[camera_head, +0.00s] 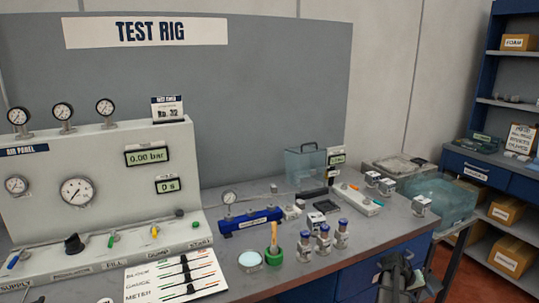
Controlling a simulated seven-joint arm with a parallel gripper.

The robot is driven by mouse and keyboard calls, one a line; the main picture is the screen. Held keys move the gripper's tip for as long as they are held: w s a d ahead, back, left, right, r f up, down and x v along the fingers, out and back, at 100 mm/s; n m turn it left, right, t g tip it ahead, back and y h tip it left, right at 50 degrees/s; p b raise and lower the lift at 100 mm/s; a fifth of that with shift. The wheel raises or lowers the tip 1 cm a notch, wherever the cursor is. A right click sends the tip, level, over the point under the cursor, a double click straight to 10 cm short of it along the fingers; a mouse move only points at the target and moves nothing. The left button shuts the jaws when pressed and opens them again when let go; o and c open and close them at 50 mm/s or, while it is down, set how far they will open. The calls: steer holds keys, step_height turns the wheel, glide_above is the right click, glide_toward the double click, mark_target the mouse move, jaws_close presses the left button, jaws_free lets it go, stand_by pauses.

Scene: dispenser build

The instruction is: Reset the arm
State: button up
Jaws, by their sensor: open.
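My gripper (399,278) is at the lower right, in front of the blue drawers under the bench's right end. It is small and dark here, its jaws are open, and I see nothing between them. It is apart from the things on the bench top. The rest of my arm is not clearly visible.
The grey bench (400,237) carries an air panel (100,170) at left, reading 0.00 bar and 0 s. A blue manifold (250,221), a green cup (273,256) and several small metal fittings stand mid-bench. A clear bin (440,198) is at right, before blue shelves (485,175).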

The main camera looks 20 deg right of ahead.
steer(key=s+a+f+n+g+y, duration=0.1)
steer(key=s+a+f, duration=0.2)
steer(key=a+f, duration=0.9)
steer(key=s+a+f+n+y, duration=0.2)
steer(key=s+a+f, duration=0.1)
steer(key=a+f, duration=0.9)
steer(key=s+a+f+n+y, duration=0.1)
steer(key=a+f, duration=0.2)
steer(key=a, duration=0.8)
steer(key=s+a+f+n+y, duration=0.1)
steer(key=a+f+n, duration=0.15)
steer(key=a, duration=0.95)
steer(key=s+a+g+y, duration=0.1)
steer(key=s+a, duration=0.3)
steer(key=a, duration=0.4)
steer(key=s+a+f+n+g+y, duration=0.1)
steer(key=s+a, duration=0.3)
steer(key=a, duration=0.4)
steer(key=shift+f+y, duration=0.2)
steer(key=shift+y, duration=0.1)
steer(key=shift+n, duration=0.25)
